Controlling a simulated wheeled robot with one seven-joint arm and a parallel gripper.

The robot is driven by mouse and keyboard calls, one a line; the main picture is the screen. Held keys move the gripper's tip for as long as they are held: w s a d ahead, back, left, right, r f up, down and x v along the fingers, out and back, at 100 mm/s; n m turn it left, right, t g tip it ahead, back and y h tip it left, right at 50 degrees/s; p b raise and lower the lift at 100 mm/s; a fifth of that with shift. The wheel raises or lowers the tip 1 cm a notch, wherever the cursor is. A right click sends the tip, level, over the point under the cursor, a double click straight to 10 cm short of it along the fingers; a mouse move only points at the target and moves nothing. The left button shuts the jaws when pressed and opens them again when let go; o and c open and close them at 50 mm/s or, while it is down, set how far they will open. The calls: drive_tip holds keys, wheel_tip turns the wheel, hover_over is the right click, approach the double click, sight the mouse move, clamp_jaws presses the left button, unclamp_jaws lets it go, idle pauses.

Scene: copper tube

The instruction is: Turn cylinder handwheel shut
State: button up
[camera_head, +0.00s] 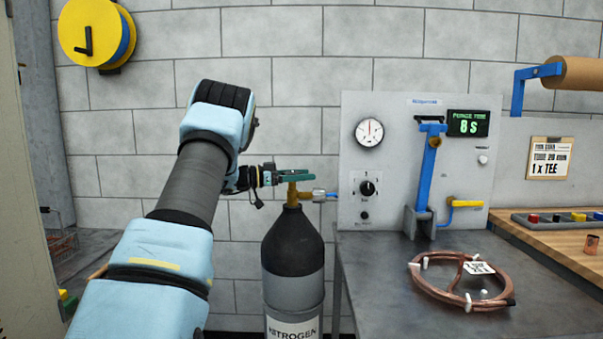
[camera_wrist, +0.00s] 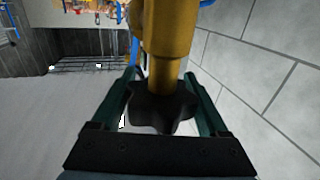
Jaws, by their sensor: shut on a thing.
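The black nitrogen cylinder (camera_head: 293,250) stands upright left of the bench, with a brass valve (camera_head: 292,194) on top. The handwheel (camera_wrist: 160,112) is a dark, lobed knob on the brass valve stem (camera_wrist: 165,55) in the wrist view. My gripper (camera_head: 296,175) reaches in from the left at the top of the valve. In the wrist view its green fingers (camera_wrist: 160,80) lie on both sides of the handwheel, shut on it. In the head view the fingers hide the handwheel. Its turn position cannot be told.
A grey panel (camera_head: 385,110) with a gauge (camera_head: 369,132), a blue lever (camera_head: 428,170) and a display reading 8 S (camera_head: 469,123) stands right of the cylinder. A copper coil (camera_head: 440,295) lies on the metal bench (camera_head: 375,300). A block wall is behind.

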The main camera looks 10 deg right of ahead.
drive_tip(key=shift+s+d+g, duration=0.1)
drive_tip(key=shift+g, duration=0.2)
drive_tip(key=o, duration=1.2)
drive_tip(key=shift+o, duration=0.2)
drive_tip(key=a+b, duration=0.2)
drive_tip(key=a, duration=0.8)
drive_tip(key=shift+s+a, duration=0.3)
drive_tip(key=shift+a, duration=0.1)
